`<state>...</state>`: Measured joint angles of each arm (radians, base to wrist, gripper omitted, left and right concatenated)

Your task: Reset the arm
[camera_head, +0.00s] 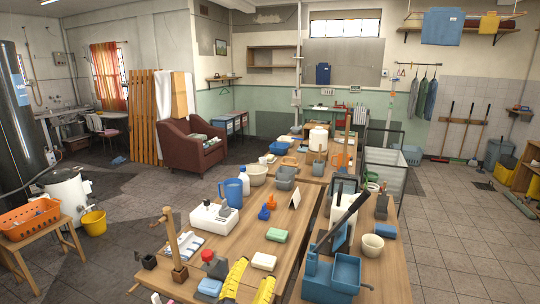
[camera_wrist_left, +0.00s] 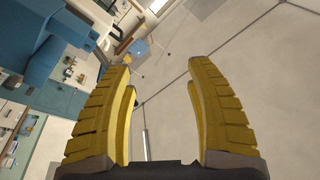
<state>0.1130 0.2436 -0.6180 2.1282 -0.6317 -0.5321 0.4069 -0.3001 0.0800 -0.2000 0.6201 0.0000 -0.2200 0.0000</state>
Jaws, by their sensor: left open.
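My left gripper (camera_head: 254,272) shows at the bottom of the head view, over the near end of the wooden table. Its two yellow ribbed fingers stand apart with nothing between them. In the left wrist view the same gripper (camera_wrist_left: 159,67) is open and empty, with floor and room far behind the fingers. The rest of the left arm is out of the head view. My right gripper is in neither view.
Near the fingers lie a cream block (camera_head: 263,261), a green-topped block (camera_head: 277,235) and a blue sponge-like block (camera_head: 209,288). A wooden post (camera_head: 175,245) stands left. A blue container (camera_head: 345,271) with a dark lever stands right. Floor at far right is mostly clear.

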